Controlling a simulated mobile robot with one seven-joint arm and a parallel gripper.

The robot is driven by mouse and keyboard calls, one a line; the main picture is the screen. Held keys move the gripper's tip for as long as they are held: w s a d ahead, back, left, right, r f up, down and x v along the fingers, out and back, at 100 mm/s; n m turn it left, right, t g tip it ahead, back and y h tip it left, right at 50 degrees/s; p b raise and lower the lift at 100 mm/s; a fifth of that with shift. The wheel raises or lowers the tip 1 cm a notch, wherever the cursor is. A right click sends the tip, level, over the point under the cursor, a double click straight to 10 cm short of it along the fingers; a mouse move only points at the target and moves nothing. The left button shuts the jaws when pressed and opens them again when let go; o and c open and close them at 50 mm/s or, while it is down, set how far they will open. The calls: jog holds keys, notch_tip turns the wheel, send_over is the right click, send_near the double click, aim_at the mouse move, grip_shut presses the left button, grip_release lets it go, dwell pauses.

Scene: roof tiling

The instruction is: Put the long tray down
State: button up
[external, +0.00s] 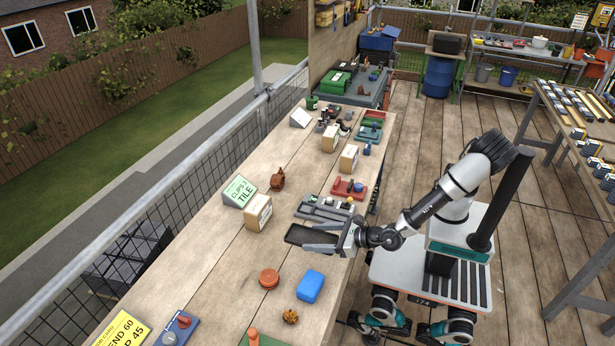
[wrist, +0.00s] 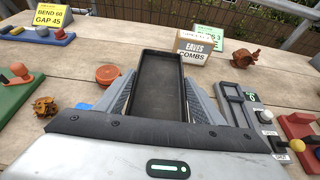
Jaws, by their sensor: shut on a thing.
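The long tray (external: 299,234) is dark, narrow and shallow, and looks empty. In the wrist view the long tray (wrist: 161,88) reaches forward from between the two grey fingers. My gripper (external: 326,238) is shut on its near end, and in the wrist view my gripper (wrist: 160,92) has one finger along each long side. The tray is level over the workbench (external: 215,285), near its right edge. I cannot tell whether its underside touches the wood. The fingers and palm hide its near end.
A grey slotted fixture (external: 325,209) lies just behind the tray. An eaves combs box (external: 258,212) and green sign (external: 239,191) stand to the left. An orange round tub (external: 269,278) and a blue box (external: 310,286) lie in front. Bare wood lies left of the tray.

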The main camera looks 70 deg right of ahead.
notch_tip(320, 180, up, 5)
jog(key=shift+f, duration=0.1)
jog(key=w+d+m+h, duration=0.3)
jog(key=w+d+h, duration=0.1)
jog(key=w+d, duration=1.1)
jog(key=m+g+h, duration=0.4)
jog(key=m+h, duration=0.2)
send_over(295, 166)
notch_tip(295, 166, down, 11)
jog(key=shift+a+b, duration=0.15)
jog(key=shift+b, duration=0.6)
jog(key=shift+f+b, duration=0.45)
jog(key=shift+f, duration=1.75)
